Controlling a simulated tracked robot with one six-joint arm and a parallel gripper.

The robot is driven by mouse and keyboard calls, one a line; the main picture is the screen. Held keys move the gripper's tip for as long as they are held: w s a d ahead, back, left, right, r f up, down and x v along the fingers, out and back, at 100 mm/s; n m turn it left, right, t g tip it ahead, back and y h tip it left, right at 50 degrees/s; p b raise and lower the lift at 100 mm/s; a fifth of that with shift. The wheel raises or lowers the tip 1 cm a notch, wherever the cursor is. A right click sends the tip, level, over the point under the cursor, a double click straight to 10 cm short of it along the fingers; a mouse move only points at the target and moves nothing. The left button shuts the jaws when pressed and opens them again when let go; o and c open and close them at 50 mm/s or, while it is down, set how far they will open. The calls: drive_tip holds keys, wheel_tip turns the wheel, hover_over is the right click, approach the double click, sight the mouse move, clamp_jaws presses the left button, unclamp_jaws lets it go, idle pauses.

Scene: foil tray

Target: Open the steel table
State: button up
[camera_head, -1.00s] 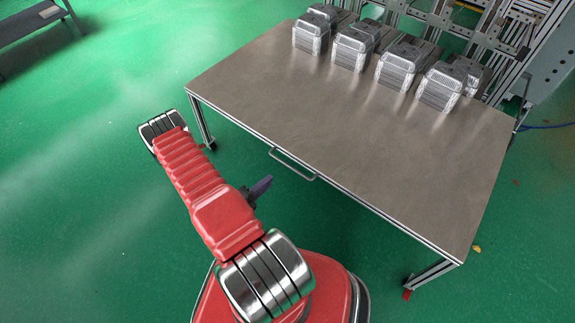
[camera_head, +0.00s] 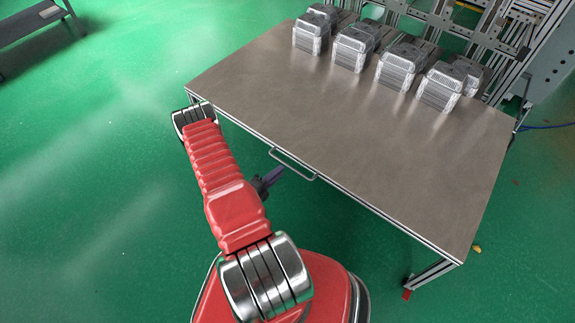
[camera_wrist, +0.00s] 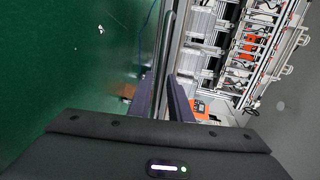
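The steel table (camera_head: 330,110) has a grey metal top on a light frame. A U-shaped handle (camera_head: 300,168) sticks out from its front edge. My gripper (camera_head: 280,174) is dark purple-grey and appears close to the left part of the handle in the head view. In the wrist view my gripper (camera_wrist: 163,98) has its two fingers apart. The handle bar (camera_wrist: 165,55) runs lengthwise in line with the space between them. I cannot tell whether the fingers touch it. My red arm hides part of the table's left leg and left front edge.
Several stacks of foil trays (camera_head: 395,65) stand along the table's back edge. Metal racking (camera_head: 490,50) rises behind. A grey shelf (camera_head: 35,22) stands far left. The green floor left of the table is clear.

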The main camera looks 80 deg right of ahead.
sight(288, 165)
drive_tip(key=shift+x, duration=3.45)
drive_tip(key=shift+s, duration=0.1)
clamp_jaws()
